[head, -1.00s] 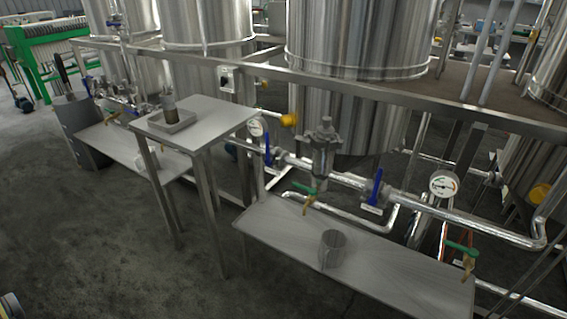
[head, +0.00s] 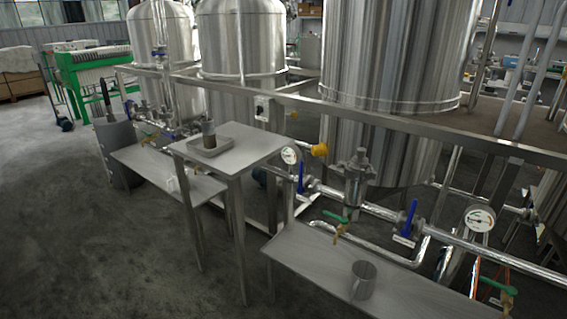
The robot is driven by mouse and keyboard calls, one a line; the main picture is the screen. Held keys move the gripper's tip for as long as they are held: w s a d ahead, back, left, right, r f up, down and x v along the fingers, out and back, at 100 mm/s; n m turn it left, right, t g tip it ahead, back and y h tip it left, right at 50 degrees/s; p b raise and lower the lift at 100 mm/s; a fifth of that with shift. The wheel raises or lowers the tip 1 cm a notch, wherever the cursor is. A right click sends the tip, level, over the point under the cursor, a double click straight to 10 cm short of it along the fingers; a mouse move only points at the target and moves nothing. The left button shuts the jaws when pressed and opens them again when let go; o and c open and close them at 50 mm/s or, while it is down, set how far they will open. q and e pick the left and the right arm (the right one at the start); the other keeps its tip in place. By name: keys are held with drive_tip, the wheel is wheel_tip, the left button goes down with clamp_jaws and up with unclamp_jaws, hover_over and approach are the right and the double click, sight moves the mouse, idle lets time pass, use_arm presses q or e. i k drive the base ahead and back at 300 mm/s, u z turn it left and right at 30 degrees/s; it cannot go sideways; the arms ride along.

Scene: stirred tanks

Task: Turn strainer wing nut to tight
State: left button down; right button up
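In the head view a metal strainer housing (head: 357,182) stands upright in the pipe line right of centre, in front of a large steel tank. A small fitting (head: 360,155) sits on its top; it is too small to tell the wing nut's shape or how tight it is. Blue-handled valves flank the strainer, one on the left (head: 300,177) and one on the right (head: 408,219). Neither of my grippers shows in the view.
A low steel bench (head: 330,268) with a metal cup (head: 363,279) stands below the strainer. A taller table (head: 250,155) with a tray (head: 211,141) stands left of it. A steel rail (head: 400,118) runs behind. The grey floor (head: 100,230) at left is open.

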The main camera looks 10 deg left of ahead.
sight(338, 168)
drive_tip(key=u, duration=0.45)
drive_tip(key=i, duration=0.85)
drive_tip(key=z, duration=0.05)
